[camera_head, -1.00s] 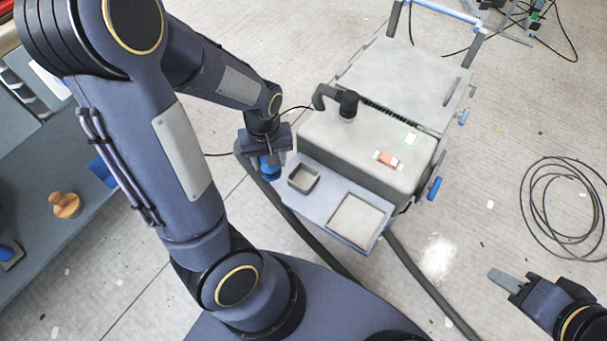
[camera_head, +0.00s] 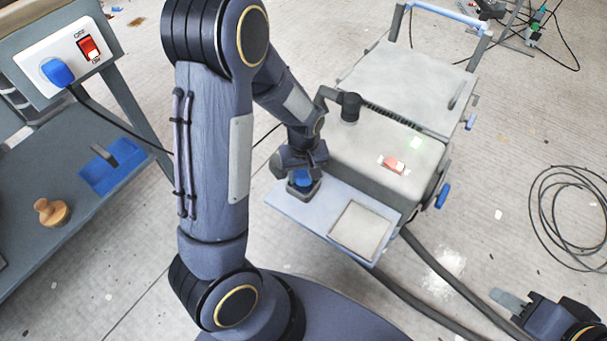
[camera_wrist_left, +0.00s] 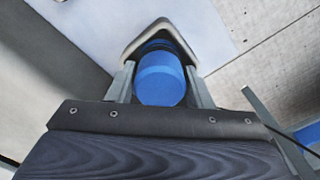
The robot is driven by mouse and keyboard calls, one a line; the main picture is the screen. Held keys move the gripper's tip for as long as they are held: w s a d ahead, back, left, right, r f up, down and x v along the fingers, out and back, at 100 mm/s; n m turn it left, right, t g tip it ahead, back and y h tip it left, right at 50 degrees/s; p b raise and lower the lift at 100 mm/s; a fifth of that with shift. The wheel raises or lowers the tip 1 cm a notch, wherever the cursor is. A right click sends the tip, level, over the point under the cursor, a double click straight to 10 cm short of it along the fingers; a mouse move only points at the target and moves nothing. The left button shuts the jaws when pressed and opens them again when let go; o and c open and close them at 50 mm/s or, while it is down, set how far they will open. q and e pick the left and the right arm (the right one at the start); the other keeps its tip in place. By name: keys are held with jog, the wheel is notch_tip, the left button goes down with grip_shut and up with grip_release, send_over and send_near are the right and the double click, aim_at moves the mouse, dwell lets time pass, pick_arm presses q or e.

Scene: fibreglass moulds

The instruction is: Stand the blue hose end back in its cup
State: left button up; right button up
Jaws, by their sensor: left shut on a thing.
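The blue hose end (camera_head: 302,178) is between the fingers of my left gripper (camera_head: 303,172), over the small grey cup (camera_head: 303,193) on the vacuum cart's front shelf. In the left wrist view the blue hose end (camera_wrist_left: 161,78) sits between the two shut fingers (camera_wrist_left: 160,88). Its far end is within the outline of the cup's rim (camera_wrist_left: 160,28); how deep it stands, I cannot tell. My right gripper (camera_head: 510,301) is at the lower right, away from the cart, with its finger gap not clear.
The shelf (camera_head: 290,208) also bears a shallow square tray (camera_head: 358,229). The cart body (camera_head: 375,150) has a red switch (camera_head: 393,164). Dark hoses (camera_head: 440,268) run along the floor. A bench (camera_head: 70,170) stands left, and a coiled cable (camera_head: 570,215) lies right.

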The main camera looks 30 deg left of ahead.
pick_arm(q)
jog(key=shift+r, duration=0.1)
jog(key=o, duration=0.9)
notch_tip(320, 180, up, 11)
jog(key=p, duration=0.5)
jog(key=s+d+r+m+t+h, duration=0.1)
jog(key=s+r+m+t, duration=0.1)
jog(key=s+r, duration=0.2)
jog(key=s+d+r+m+t+h, duration=0.1)
jog(key=s+r+m, duration=0.1)
jog(key=s+r, duration=0.3)
jog(key=s+d+r+m+t+h, duration=0.1)
jog(key=s+d+r+m+t, duration=0.1)
jog(key=s+r, duration=0.3)
jog(key=shift+s+m+t+h, duration=0.3)
jog(key=shift+s+h, duration=0.1)
jog(key=shift+s, duration=1.05)
